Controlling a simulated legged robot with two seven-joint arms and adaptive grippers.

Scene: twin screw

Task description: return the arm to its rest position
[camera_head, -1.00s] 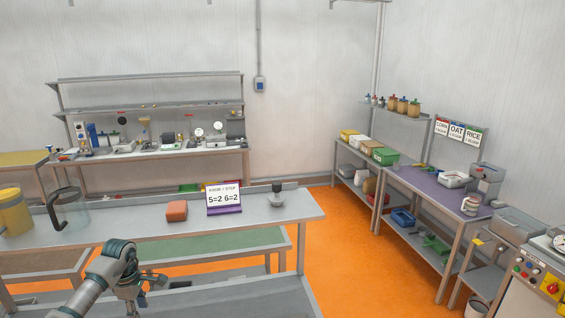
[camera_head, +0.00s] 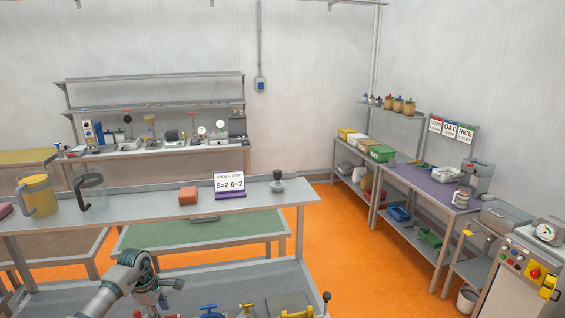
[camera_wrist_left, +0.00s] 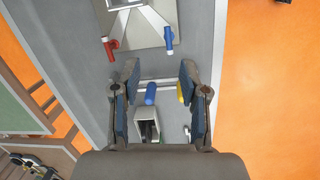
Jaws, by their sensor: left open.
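My left arm comes in at the bottom left of the head view. Its gripper (camera_head: 160,291) hangs above the lower grey bench top (camera_head: 235,280). In the left wrist view my left gripper (camera_wrist_left: 158,72) points down at the bench with its two fingers wide apart. No object is held between the fingers. A blue cylinder (camera_wrist_left: 151,94) and a grey open-topped block (camera_wrist_left: 147,124) lie below the gap. My right gripper is not in view.
A raised shelf holds a yellow pitcher (camera_head: 40,195), a clear pitcher (camera_head: 92,191), an orange block (camera_head: 188,195), a sign (camera_head: 230,185) and a grey knob-topped piece (camera_head: 278,182). Blue-handled (camera_head: 209,309) and yellow fittings stand at the bench's front. The orange floor (camera_head: 345,240) at right is clear.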

